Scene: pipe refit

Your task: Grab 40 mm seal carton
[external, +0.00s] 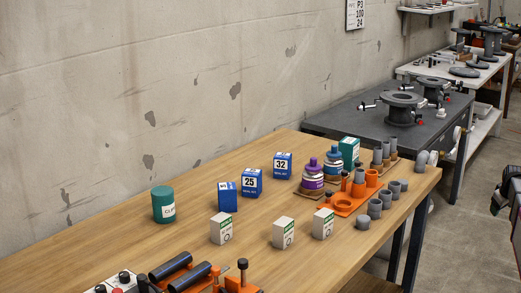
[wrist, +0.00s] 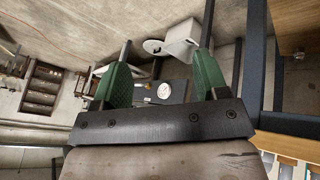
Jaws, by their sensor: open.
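Three blue cartons stand on the wooden table: one marked 32 (external: 283,165), one marked 25 (external: 252,182), and a left one (external: 228,197) whose number I cannot read. No carton is identifiable there.
A green canister (external: 163,205) stands left of the cartons. Purple and blue bottles (external: 313,176), an orange tray (external: 345,203) and grey pipe fittings (external: 376,208) crowd the right. Black cylinders (external: 170,266) lie at the front. Bare wood lies between the cartons.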

